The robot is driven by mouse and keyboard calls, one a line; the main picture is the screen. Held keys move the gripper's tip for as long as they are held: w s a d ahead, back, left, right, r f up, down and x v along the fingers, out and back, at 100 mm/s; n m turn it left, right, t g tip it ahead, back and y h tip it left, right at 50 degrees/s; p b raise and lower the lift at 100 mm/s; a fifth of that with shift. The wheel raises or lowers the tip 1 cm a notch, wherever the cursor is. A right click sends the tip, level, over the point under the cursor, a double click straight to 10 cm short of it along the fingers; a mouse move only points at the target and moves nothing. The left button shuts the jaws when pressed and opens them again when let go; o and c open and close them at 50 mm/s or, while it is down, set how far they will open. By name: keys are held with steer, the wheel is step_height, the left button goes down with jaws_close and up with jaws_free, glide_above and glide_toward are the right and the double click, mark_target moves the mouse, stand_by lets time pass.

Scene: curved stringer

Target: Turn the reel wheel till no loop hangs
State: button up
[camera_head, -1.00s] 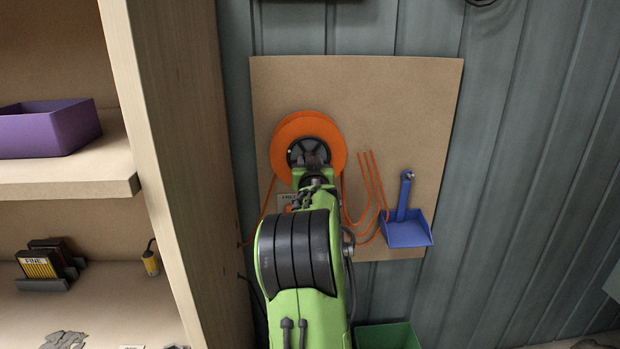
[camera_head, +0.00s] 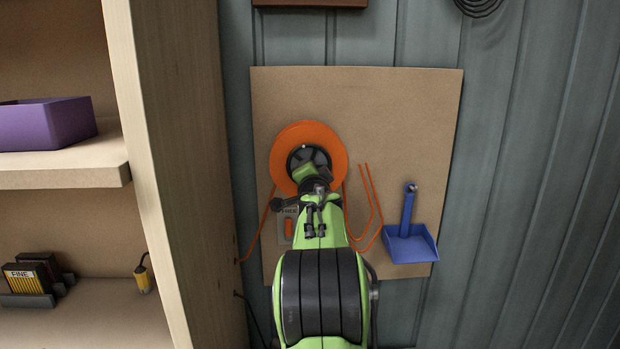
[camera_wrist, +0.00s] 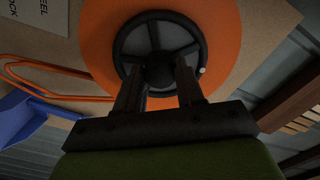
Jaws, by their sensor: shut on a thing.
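The orange reel (camera_head: 338,144) is mounted on a brown board, with a dark spoked wheel (camera_head: 296,157) at its centre. The wheel also shows in the wrist view (camera_wrist: 196,45), with a small pale knob on its rim at right. My gripper (camera_wrist: 162,80) is shut on the wheel's hub area; the exact contact is dark. Orange cord hangs in a loop (camera_head: 377,217) to the right of the reel and below it. The loop shows at left in the wrist view (camera_wrist: 60,92). Another cord run (camera_head: 262,226) goes down left from the reel to the wooden side panel.
The brown board (camera_head: 410,110) also holds a blue dustpan (camera_head: 411,246) right of the loop. A label plate with an orange switch (camera_head: 288,229) sits below the reel, partly behind my arm. A wooden shelf unit (camera_head: 175,150) stands close on the left.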

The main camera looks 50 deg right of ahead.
steer(key=m+b, duration=0.2)
steer(key=m, duration=0.8)
steer(key=shift+m, duration=0.4)
stand_by(0.4)
steer(key=o, duration=1)
steer(key=shift+o, duration=0.2)
steer(key=b+v, duration=0.2)
steer(key=v, duration=1.3)
steer(key=shift+s+a, duration=0.25)
steer(key=shift+s, duration=0.05)
